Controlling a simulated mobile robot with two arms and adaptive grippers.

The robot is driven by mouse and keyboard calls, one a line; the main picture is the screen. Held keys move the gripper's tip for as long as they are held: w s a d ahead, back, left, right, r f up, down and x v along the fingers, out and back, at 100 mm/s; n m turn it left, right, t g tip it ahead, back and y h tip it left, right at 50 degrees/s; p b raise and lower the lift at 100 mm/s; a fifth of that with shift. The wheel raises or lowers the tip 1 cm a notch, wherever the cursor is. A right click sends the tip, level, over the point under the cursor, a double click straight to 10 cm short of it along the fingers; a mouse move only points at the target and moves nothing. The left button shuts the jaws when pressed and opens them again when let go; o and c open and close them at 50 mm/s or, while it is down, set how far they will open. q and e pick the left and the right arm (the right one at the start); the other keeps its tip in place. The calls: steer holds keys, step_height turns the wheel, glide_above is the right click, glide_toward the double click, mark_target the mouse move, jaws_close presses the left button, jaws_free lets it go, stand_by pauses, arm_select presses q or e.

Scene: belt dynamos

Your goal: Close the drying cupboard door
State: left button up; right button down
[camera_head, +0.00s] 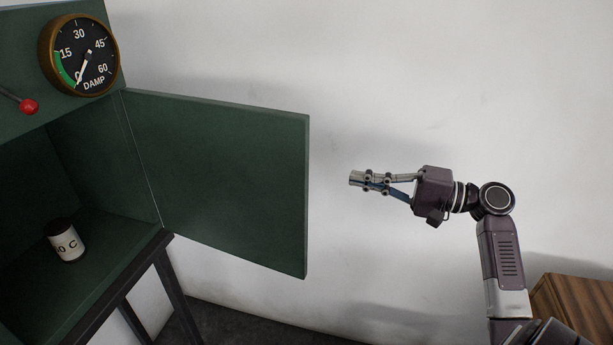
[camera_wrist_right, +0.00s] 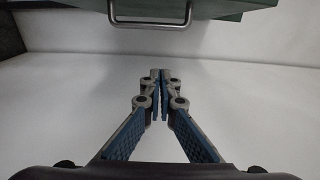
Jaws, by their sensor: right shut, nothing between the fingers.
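The green drying cupboard (camera_head: 60,125) stands at the left of the head view. Its door (camera_head: 220,175) hangs open, swung out to the right from a hinge at the cupboard's right side. In the right wrist view a green panel (camera_wrist_right: 210,8) with a grey bar handle (camera_wrist_right: 150,22) shows at the top, beyond the fingertips. My right gripper (camera_head: 352,180) is shut and empty, to the right of the door's free edge and apart from it. Its closed fingers also show in the right wrist view (camera_wrist_right: 160,74). My left gripper is not in view.
A labelled jar (camera_head: 66,242) stands inside the cupboard. A round damp gauge (camera_head: 80,55) and a red-knobbed lever (camera_head: 28,106) are on its front. A dark stand (camera_head: 170,275) carries the cupboard. A wooden box-like piece (camera_head: 572,300) is at lower right. A pale wall lies behind.

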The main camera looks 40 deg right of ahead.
arm_select(q)
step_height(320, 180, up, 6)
steer(key=p, duration=0.6)
arm_select(e)
steer(key=w+a, duration=0.5)
steer(key=a, duration=0.4)
steer(key=shift+w, duration=0.4)
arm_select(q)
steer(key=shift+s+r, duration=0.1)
